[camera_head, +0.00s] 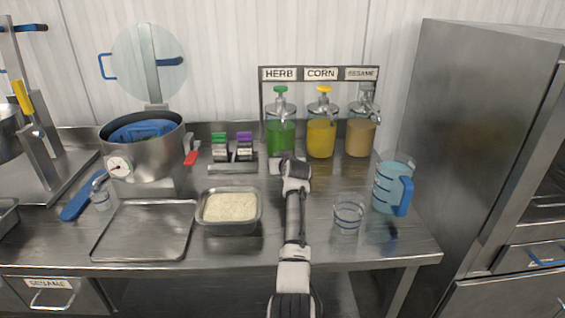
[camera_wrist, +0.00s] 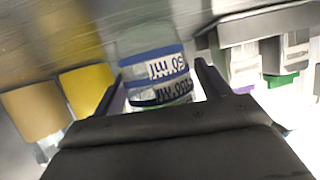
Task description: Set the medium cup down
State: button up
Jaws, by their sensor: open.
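The medium cup (camera_wrist: 155,78) is clear with blue bands and printed marks. In the wrist view it stands between the two fingers of my gripper (camera_wrist: 155,85). The fingers are open, one on each side of it; I cannot tell whether either touches it. In the head view my gripper (camera_head: 285,164) is in front of the herb dispenser (camera_head: 281,135), and my arm hides the cup there. Green shows just beyond the cup in the wrist view. Whether the cup's base rests on a surface is not clear.
The corn (camera_head: 320,138) and sesame (camera_head: 360,137) dispensers stand right of the herb one. Shaker jars (camera_head: 233,147) are to the left. A rice pan (camera_head: 230,228), an empty tray (camera_head: 145,231), another banded cup (camera_head: 347,216) and a blue-handled jug (camera_head: 390,187) share the counter.

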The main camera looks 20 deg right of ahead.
jog(key=shift+r, duration=0.15)
jog(key=b+v, duration=0.2)
jog(key=v, duration=1)
jog(key=shift+b, duration=0.35)
